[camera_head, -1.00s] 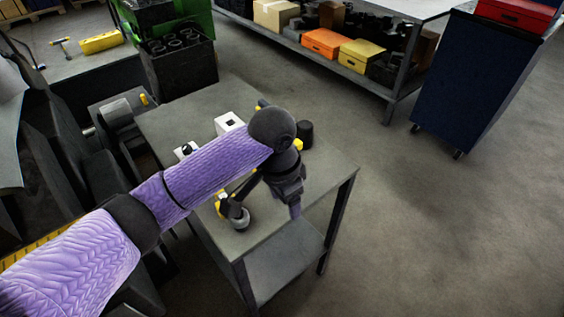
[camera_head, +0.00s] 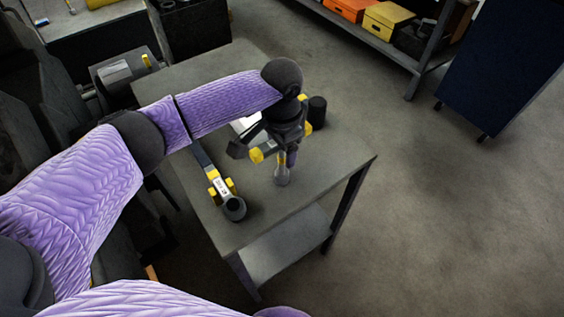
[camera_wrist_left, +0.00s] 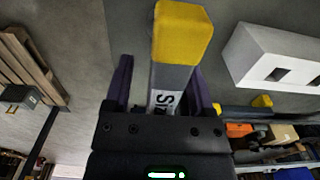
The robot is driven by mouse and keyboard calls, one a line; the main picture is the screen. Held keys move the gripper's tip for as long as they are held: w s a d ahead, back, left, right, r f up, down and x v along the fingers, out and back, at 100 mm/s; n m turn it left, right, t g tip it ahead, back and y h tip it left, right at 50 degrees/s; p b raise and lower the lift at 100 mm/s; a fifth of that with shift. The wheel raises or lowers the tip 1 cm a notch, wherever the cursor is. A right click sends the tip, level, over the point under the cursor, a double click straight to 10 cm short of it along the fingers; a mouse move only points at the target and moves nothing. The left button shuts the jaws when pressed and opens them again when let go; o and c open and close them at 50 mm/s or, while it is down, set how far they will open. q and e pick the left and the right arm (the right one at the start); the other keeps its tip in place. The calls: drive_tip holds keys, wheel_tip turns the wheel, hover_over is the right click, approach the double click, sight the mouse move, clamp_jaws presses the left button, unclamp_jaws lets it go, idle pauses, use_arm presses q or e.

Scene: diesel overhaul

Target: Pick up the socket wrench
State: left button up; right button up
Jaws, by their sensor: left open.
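A dark wrench (camera_head: 205,165) with a white label and a round socket end lies on the grey table between yellow pegs. My left gripper (camera_head: 284,168) points down over the table, to the right of it, beside other yellow pegs (camera_head: 257,155). In the left wrist view, a grey bar (camera_wrist_left: 170,80) with a yellow end and a printed label shows between my open left fingers (camera_wrist_left: 160,85), with no clear grip on it. The gripper hides much of this second labelled tool in the head view. My right gripper is out of view.
The small table (camera_head: 185,75) has a lower shelf and open floor to its right. A black cylinder (camera_head: 317,112) stands near its back right edge. A white block (camera_wrist_left: 270,58) with square holes is beside the bar. A dark blue cabinet (camera_head: 500,70) stands farther right.

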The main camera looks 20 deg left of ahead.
use_arm(q)
drive_tip(key=shift+c, duration=0.3)
clamp_jaws()
drive_tip(key=shift+r, duration=0.1)
idle(1.0)
